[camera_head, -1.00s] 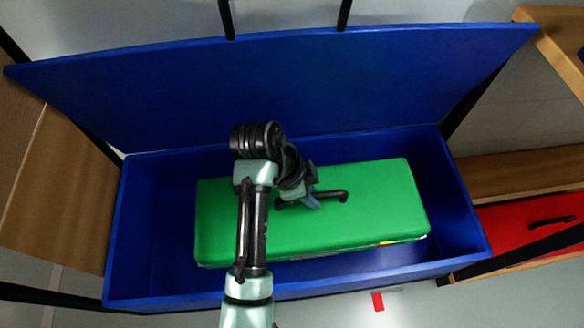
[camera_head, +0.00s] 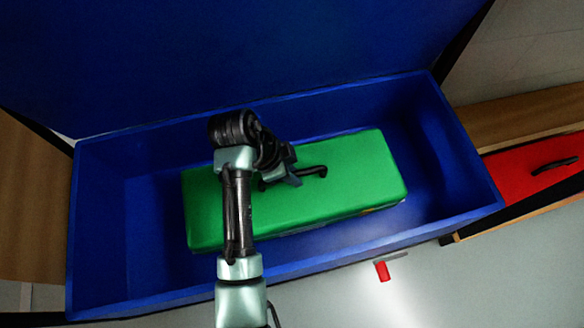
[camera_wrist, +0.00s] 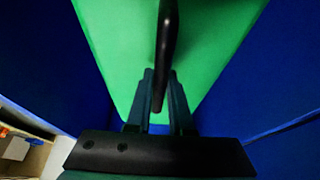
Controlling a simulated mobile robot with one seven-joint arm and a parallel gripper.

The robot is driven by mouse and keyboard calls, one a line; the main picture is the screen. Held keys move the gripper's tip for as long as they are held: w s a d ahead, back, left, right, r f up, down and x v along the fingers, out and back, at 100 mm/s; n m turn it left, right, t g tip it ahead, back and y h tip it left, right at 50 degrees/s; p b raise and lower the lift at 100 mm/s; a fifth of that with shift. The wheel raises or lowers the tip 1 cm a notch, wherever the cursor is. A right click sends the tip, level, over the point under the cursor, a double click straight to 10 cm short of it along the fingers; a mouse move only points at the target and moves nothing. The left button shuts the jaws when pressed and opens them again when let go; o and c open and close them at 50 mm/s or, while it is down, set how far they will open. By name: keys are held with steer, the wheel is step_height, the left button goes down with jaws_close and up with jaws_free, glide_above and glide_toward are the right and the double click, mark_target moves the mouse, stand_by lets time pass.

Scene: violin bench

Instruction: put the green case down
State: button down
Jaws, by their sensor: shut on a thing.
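The green case (camera_head: 340,195) is a long box with a black handle (camera_head: 312,171) on its top. It is inside the open blue box (camera_head: 100,270), with blue walls around it. I cannot tell whether its underside touches the floor of the box. My gripper (camera_head: 294,177) is shut on the handle from above. In the wrist view the fingers (camera_wrist: 158,95) close on the black handle (camera_wrist: 167,40), with the green top (camera_wrist: 110,45) beneath. My arm hides part of the case's left side.
The blue lid (camera_head: 250,50) stands open behind the box. A red case (camera_head: 520,180) with a black handle lies to the right, by wooden shelving (camera_head: 520,120). A small red object (camera_head: 382,271) is in front of the box. Blue room shows at both ends of the green case.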

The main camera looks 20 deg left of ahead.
steer(key=shift+w+f+b, duration=0.1)
steer(key=shift+f+b, duration=1.1)
steer(key=shift+f, duration=0.65)
steer(key=shift+r, duration=0.1)
steer(key=c, duration=1.2)
jaws_free()
steer(key=o, duration=0.4)
